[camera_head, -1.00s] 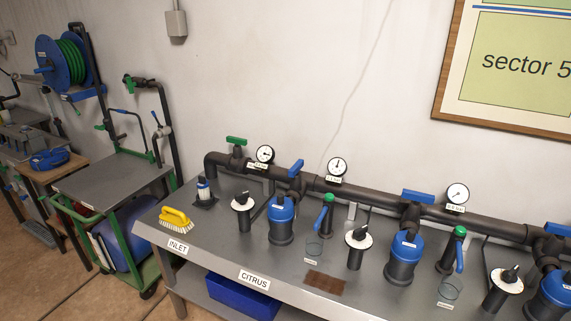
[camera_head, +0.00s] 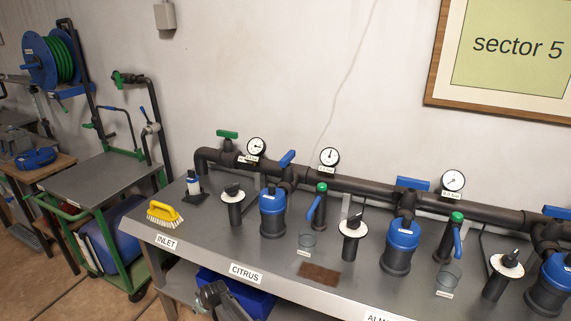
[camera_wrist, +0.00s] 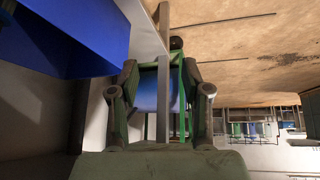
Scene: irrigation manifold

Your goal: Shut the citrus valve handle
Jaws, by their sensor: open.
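The citrus valve handle (camera_head: 288,158) is a blue lever on top of the dark pipe, behind the blue-capped filter (camera_head: 272,212) of the section labelled CITRUS (camera_head: 246,273). It points obliquely, unlike the broad blue handle (camera_head: 412,183) of the section to its right. My gripper (camera_wrist: 160,88) is open and empty in the wrist view, its two fingers spread apart. A grey part of my arm or gripper shows at the bottom edge of the head view, in front of the bench and well away from the handle. The wrist view does not show the handle.
The metal bench (camera_head: 210,240) carries a yellow brush (camera_head: 164,213), black dials (camera_head: 352,235) and green-topped taps with blue levers (camera_head: 318,205). Round gauges (camera_head: 329,157) stand above the pipe. A blue bin (camera_head: 245,292) sits below the bench. A green cart (camera_head: 105,185) stands left.

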